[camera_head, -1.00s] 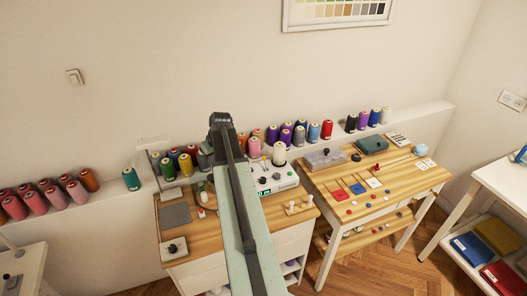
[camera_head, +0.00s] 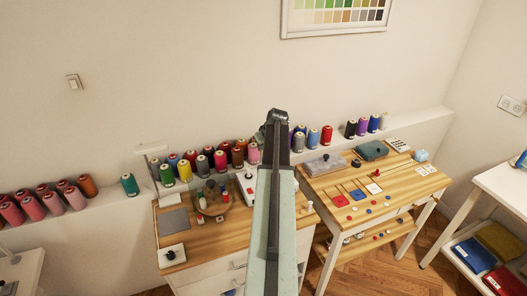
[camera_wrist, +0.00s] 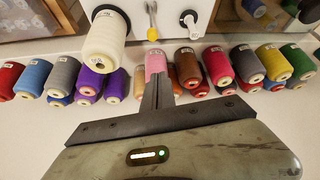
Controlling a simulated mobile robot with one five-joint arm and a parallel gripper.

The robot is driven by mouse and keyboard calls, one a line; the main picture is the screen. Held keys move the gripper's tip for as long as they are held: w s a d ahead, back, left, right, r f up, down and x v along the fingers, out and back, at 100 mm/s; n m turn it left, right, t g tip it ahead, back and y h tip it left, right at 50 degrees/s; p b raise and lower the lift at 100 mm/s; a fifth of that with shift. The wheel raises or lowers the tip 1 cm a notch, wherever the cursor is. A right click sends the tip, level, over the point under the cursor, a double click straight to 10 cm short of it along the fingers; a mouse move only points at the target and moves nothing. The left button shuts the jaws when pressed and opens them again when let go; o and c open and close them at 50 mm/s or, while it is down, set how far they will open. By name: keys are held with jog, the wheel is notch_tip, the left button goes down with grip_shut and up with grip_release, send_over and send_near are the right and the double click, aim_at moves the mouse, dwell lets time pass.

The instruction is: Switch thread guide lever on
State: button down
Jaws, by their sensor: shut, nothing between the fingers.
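The white machine panel (camera_wrist: 200,20) shows at the top of the wrist view, cut off by the frame edge. On it are a small lever with a yellow end (camera_wrist: 153,30), a black-and-white knob (camera_wrist: 188,18) and a large cream spool (camera_wrist: 105,38). I cannot tell for sure which part is the thread guide lever. My gripper (camera_wrist: 158,78) is shut and empty, its fingertips in front of a pink spool (camera_wrist: 155,62) and below the yellow-ended lever in the picture. In the head view, my arm hides most of the machine (camera_head: 246,183).
Rows of thread spools (camera_head: 220,160) stand along the wall behind the left workbench (camera_head: 200,238). The right workbench (camera_head: 410,185) holds a grey-green box (camera_head: 371,150), a clear case (camera_head: 324,163) and small coloured pieces. A white table (camera_head: 505,185) stands at far right.

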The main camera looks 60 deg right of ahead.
jog(key=b+x, duration=0.6)
jog(key=x, duration=0.2)
jog(key=shift+f, duration=0.3)
jog(key=s, duration=0.1)
jog(key=s+a, duration=0.2)
jog(key=shift+s, duration=0.35)
jog(key=shift+d, duration=0.1)
